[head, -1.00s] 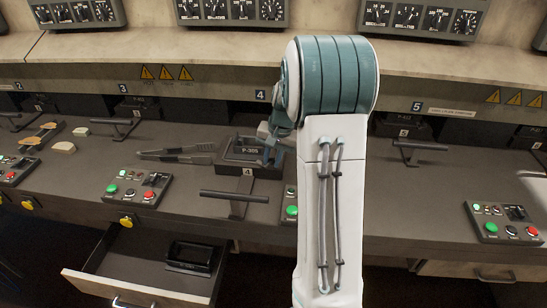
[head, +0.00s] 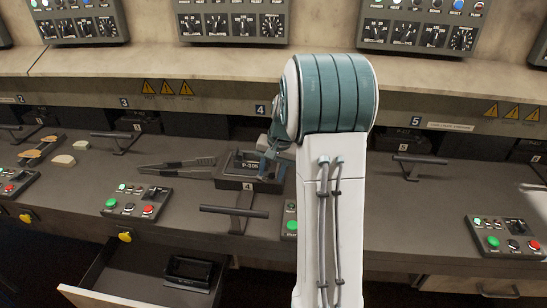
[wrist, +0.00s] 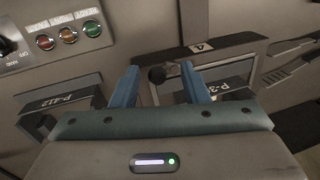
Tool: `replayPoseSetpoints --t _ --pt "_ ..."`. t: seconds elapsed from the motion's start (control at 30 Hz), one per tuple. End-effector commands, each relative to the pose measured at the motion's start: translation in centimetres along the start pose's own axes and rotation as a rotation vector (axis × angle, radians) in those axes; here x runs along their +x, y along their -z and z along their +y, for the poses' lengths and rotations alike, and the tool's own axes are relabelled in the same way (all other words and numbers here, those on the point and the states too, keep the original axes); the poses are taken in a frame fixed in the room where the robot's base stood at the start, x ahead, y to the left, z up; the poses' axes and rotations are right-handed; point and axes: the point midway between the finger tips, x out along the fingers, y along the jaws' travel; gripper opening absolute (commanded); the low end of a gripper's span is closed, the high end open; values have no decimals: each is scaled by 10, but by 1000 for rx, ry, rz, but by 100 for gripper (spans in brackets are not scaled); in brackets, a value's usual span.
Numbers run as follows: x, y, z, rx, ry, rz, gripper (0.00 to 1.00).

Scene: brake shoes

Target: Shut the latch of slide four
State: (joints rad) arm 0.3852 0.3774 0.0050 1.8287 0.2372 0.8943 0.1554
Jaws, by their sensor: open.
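Slide four (head: 233,184) is a dark block on the bench, with a "4" tag on its front and a "P-30…" label on top. In the wrist view its dark frame (wrist: 225,45) and "4" tag show at upper right. A dark round knob (wrist: 157,74), which may be part of the latch, shows between my fingers. My gripper (wrist: 161,69) has its two blue fingers apart, one on each side of the knob. I cannot tell whether either touches it. In the head view my gripper (head: 268,166) is at the slide's right end, partly hidden by my arm.
A T-shaped handle (head: 234,211) stands in front of the slide. A button panel (head: 137,202) is at left on the bench and another (head: 503,235) at right. An open drawer (head: 130,297) juts out below.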

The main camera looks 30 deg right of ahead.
Motion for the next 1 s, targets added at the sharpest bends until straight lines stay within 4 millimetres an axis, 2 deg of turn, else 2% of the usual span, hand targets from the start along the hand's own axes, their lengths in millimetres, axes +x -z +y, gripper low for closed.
replayPoseSetpoints --t 0.5,0.7,1.0 --pt "-106 -1 -3 -7 1 2 41" --pt "-126 -2 -3 -7 1 -1 41" --pt "-130 -2 -3 -6 1 -1 41"
